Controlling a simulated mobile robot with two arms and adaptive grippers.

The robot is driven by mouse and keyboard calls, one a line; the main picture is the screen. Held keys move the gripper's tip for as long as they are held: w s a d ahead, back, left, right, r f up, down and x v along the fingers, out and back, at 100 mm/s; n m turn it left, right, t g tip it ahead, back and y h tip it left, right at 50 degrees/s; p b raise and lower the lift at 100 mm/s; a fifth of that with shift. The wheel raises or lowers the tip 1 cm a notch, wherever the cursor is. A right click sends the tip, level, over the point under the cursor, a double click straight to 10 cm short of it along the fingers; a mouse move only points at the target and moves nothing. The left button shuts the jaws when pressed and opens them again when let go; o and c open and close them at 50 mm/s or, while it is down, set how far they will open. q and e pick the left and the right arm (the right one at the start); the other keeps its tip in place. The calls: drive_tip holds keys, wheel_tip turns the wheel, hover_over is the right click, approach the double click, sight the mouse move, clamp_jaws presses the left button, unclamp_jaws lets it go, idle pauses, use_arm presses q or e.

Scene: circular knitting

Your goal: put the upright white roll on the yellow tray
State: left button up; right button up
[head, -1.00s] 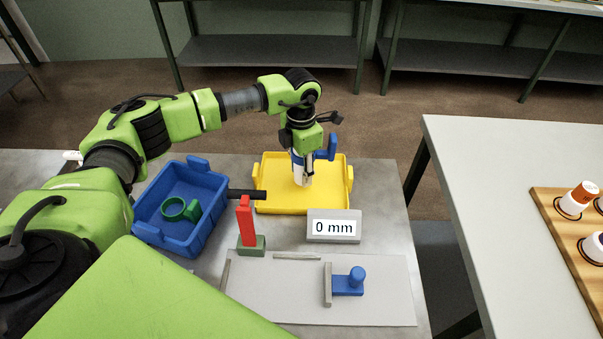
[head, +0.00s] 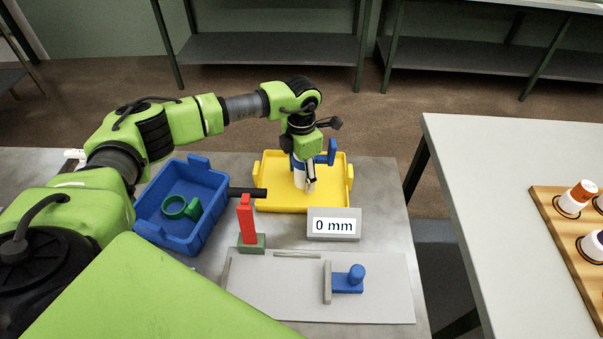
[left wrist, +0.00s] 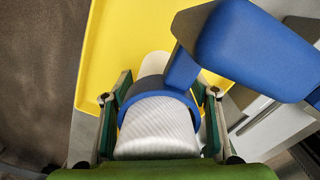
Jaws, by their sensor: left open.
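The white roll (head: 299,176) stands roughly upright at the yellow tray (head: 272,203). Whether the roll's base touches the tray is hard to tell. My right gripper is not in view.
A blue bin (head: 158,232) holding a green ring (head: 175,208) stands left of the tray. In front are a red post (head: 246,222), a "0 mm" display (head: 334,226) and a grey plate (head: 290,300) with a blue slider (head: 349,281). A wooden rack (head: 560,235) is on the right table.

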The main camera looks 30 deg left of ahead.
use_arm(q)
wheel_tip(320, 180, up, 11)
drive_tip(key=b, duration=0.2)
drive_tip(key=shift+f+b, duration=0.1)
drive_tip(key=shift+b, duration=0.2)
drive_tip(key=shift+r, duration=0.65)
